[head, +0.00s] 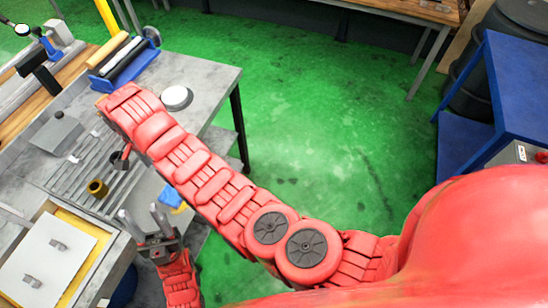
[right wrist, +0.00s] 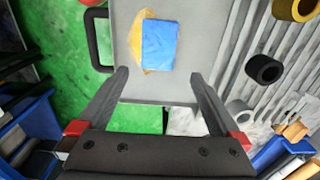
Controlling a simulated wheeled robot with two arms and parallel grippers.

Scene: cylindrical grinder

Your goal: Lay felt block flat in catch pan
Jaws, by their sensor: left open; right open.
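The blue felt block (right wrist: 160,45) lies on a yellow patch (right wrist: 150,68) on the grey pan (right wrist: 125,25), which has a black handle at its left. In the head view the blue block (head: 171,195) and part of the pan (head: 146,186) show below my right arm, which covers the rest. My right gripper (right wrist: 155,75) is open and empty, with its fingertips on either side of the space just in front of the block. My left gripper (head: 142,217) is open and empty, near the pan's front left in the head view.
A black ring (head: 118,160) and a brass ring (head: 97,188) stand on the ribbed grey surface beside the pan. A white panel with grey pieces (head: 50,255) lies at lower left. A round white-topped item (head: 176,97) sits on the grey table.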

